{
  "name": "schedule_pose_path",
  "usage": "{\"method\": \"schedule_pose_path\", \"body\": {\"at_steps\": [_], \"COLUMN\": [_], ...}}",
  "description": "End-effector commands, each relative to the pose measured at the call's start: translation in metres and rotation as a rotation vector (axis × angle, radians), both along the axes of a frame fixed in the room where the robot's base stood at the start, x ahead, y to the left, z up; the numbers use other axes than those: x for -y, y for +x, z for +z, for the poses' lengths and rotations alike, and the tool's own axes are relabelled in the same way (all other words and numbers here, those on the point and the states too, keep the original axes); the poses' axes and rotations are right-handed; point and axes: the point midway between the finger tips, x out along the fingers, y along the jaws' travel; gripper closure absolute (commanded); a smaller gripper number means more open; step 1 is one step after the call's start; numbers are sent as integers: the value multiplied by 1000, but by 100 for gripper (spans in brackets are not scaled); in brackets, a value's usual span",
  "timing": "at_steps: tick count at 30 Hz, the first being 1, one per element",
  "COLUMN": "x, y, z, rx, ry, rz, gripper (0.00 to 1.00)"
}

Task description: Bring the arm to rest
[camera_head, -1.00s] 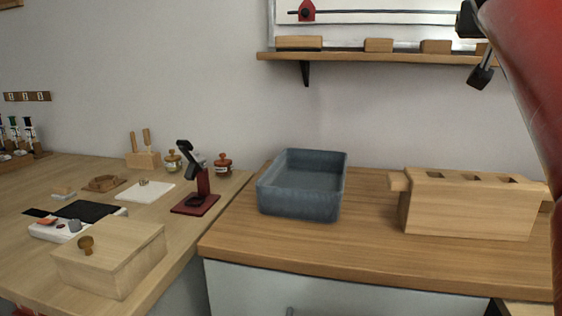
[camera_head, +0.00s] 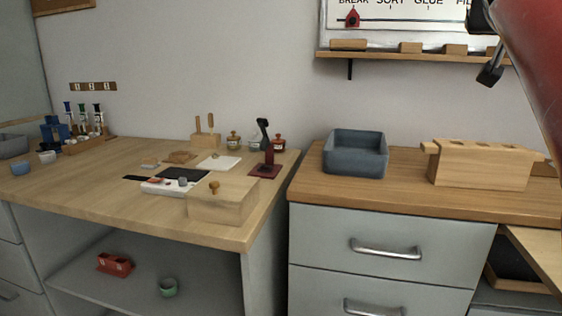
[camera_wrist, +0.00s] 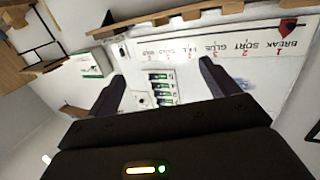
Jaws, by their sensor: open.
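My gripper (camera_wrist: 165,76) is open in the wrist view, with its two dark fingers apart and nothing between them. It is raised and faces the wall, where a white board with the words BREAK, SORT, GLUE (camera_wrist: 245,46) hangs. In the head view my red arm runs along the upper right edge, and a dark piece at its end (camera_head: 490,73) hangs in front of the wall near the shelf.
A blue-grey bin (camera_head: 355,157) and a slotted wooden block (camera_head: 482,168) stand on the right counter (camera_head: 400,200). The left worktop (camera_head: 100,185) carries a wooden box (camera_head: 222,203) and a dark red stand (camera_head: 266,160). A wall shelf (camera_head: 420,58) is above.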

Motion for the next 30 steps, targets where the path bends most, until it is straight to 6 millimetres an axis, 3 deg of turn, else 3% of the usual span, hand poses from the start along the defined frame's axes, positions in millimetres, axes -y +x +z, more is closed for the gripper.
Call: {"method": "schedule_pose_path", "body": {"at_steps": [11,17,23,26,30], "x": [-26,-52,-90,-117,-155], "y": [-2,-10,-31,-54,-98], "z": [-55,-108,-189,-249,-339], "rx": [-123,-239,-404,-521,-699], "ry": [51,96,155,195,249], "rz": [70,136,233,304,415], "gripper": [13,13,13,13,13]}}
